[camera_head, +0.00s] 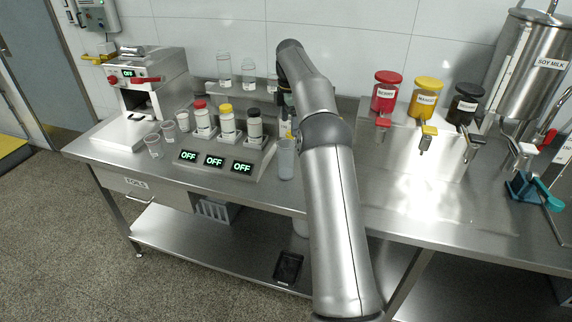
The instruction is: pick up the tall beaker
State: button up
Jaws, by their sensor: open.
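A tall, clear, bluish beaker (286,160) stands upright on the steel bench, just left of my arm. It looks like the tall beaker. My gripper (288,130) hangs down behind and above it, partly hidden by my own arm. The fingers are hard to make out, but the gripper is open. I cannot tell whether they touch the beaker's rim or are around it.
Left of the beaker is a unit with three OFF displays (214,161) and capped bottles (227,122). Small cups (153,146) stand further left, glassware (224,72) on a shelf behind. Right are dispensers (425,97) and a soy milk tank (530,65).

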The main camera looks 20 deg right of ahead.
aim_at(289, 141)
notch_tip(289, 141, down, 8)
jog(key=shift+a+r, duration=0.1)
jog(key=f, duration=0.2)
jog(key=a+f+p, duration=0.1)
jog(key=f, duration=0.1)
jog(key=shift+w+f, duration=0.1)
jog(key=shift+f, duration=0.55)
jog(key=c, duration=1.1)
